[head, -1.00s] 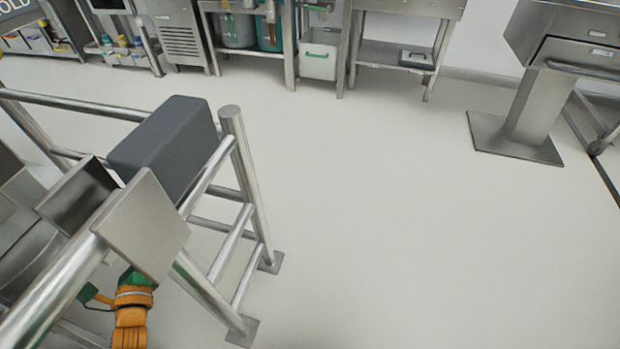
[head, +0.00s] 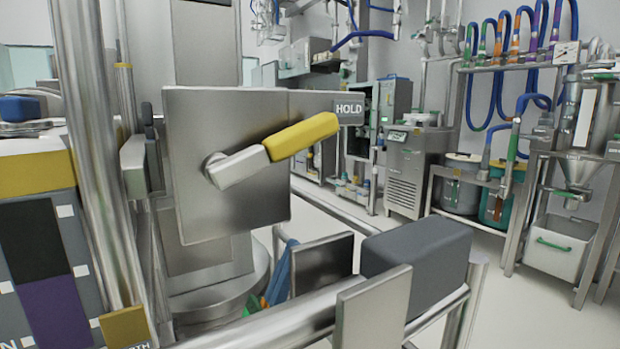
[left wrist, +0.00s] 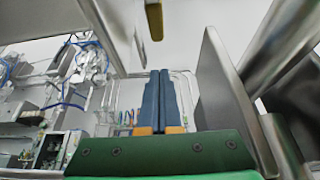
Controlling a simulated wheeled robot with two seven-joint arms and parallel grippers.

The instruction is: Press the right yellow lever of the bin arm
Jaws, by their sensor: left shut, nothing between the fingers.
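A yellow lever (head: 302,136) on a silver arm sticks out to the upper right from a pivot on an upright metal plate (head: 235,105). A HOLD label (head: 349,108) is beside its tip. My left gripper (head: 289,248) is below the lever and apart from it, behind the metal rail and partly hidden by it. Its blue fingers are together and empty, pointing up. In the left wrist view the shut fingers (left wrist: 160,78) point toward a yellow bar (left wrist: 154,20), probably the lever, with a gap between. My right gripper is not in view.
A silver rail (head: 300,312) with flat metal plates (head: 373,308) and a dark grey block (head: 418,262) crosses in front of my left gripper. In the wrist view, a metal plate (left wrist: 222,95) stands close on the right. Thick posts (head: 88,150) stand at left.

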